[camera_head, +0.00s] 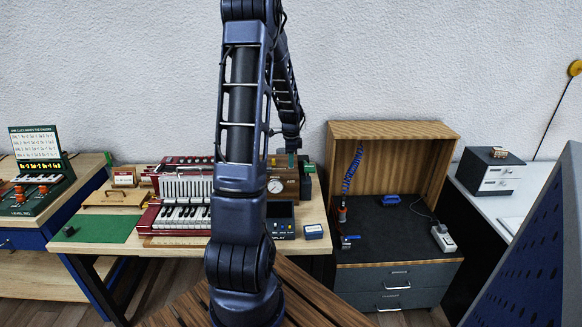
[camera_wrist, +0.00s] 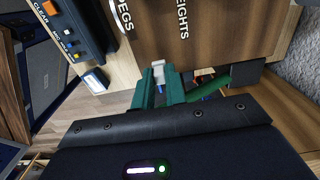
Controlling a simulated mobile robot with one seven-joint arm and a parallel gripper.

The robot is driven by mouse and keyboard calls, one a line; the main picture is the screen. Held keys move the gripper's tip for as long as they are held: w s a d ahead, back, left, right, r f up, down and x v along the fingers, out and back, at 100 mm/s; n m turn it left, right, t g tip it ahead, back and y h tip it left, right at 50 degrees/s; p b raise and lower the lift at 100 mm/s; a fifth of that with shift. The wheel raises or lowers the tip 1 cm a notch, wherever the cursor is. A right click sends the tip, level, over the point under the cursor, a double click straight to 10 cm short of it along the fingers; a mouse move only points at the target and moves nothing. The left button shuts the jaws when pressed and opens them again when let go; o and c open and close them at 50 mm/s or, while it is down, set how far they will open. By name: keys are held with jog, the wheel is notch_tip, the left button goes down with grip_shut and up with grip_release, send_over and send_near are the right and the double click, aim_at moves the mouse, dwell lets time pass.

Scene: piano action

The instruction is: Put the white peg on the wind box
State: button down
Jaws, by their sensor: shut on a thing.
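My gripper (camera_wrist: 159,82) has green fingers and is shut on a small white peg (camera_wrist: 158,67), with a bit of blue showing between the fingers below it. In the wrist view the peg's end overlaps the edge of the wooden wind box (camera_wrist: 222,25), which has white lettering. I cannot tell whether they touch. In the head view the wind box (camera_head: 283,186) stands at the right end of the workbench and has a round gauge on its front. My gripper (camera_head: 291,158) is over its top there, and the peg is too small to make out.
A red-framed keyboard model (camera_head: 180,217) fills the bench middle, with a dark display box (camera_head: 281,219) in front of the wind box. A wooden cabinet (camera_head: 393,135) stands close on the right. A green mat (camera_head: 100,228) lies left.

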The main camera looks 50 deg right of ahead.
jog(key=shift+f, duration=1.4)
jog(key=shift+f, duration=0.15)
jog(key=c, duration=1.4)
grip_release()
jog(key=shift+c, duration=0.2)
notch_tip(320, 180, up, 12)
jog(key=shift+r, duration=0.25)
